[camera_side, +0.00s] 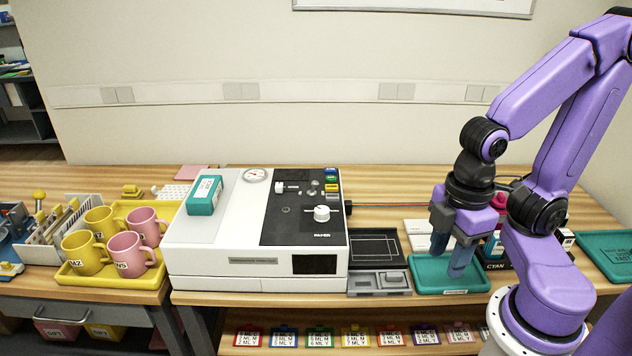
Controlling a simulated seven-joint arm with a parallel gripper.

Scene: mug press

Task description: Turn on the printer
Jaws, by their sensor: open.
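The printer (225,258) is a white box with a black control panel (285,229) on its right part. The panel carries a white knob (321,213), small switches and a column of coloured buttons (331,180) at its back right. A dark display (314,264) on the front face looks blank. My gripper (451,258) points down to the right of the printer, over a teal tray (448,288). Its blue-grey fingers are apart with nothing visible between them. It is clear of the printer.
A teal box (204,195) and a round gauge (255,175) are on top of the printer. A yellow tray (107,281) with yellow and pink mugs stands at left. A grey tray (379,283) sits between printer and teal tray. Ink boxes (494,246) stand behind my gripper.

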